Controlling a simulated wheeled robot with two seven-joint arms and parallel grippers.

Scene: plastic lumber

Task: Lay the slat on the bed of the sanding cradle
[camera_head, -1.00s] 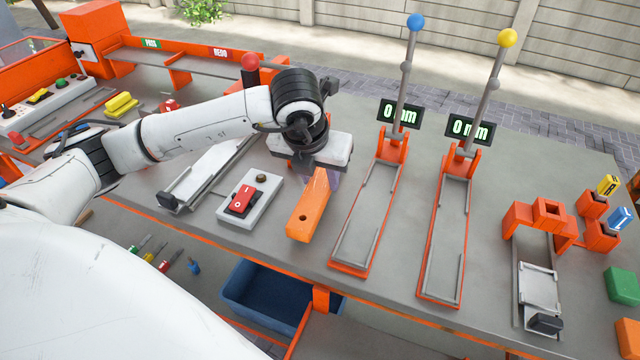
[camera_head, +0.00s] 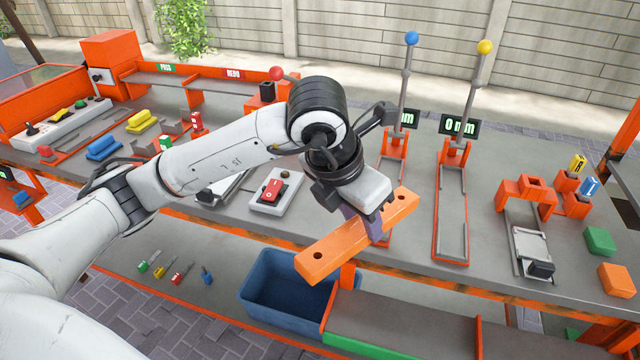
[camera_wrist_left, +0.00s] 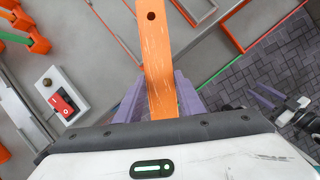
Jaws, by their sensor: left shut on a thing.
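The orange slat (camera_head: 340,249), with a hole near each end, is in my left gripper (camera_head: 376,228). The purple fingers are shut on it near its middle and hold it above the front edge of the bench, slanting up to the right. The left wrist view shows the slat (camera_wrist_left: 156,50) between the fingers. I cannot tell for sure which fixture is the sanding cradle. Another bed (camera_head: 533,250) with orange blocks stands at the right.
A switch box (camera_head: 276,191) stands left of the slat. Two tall gauge fixtures, one with a blue knob (camera_head: 411,39) and one with a yellow knob (camera_head: 485,47), stand behind and right. A blue bin (camera_head: 285,283) is below the bench edge.

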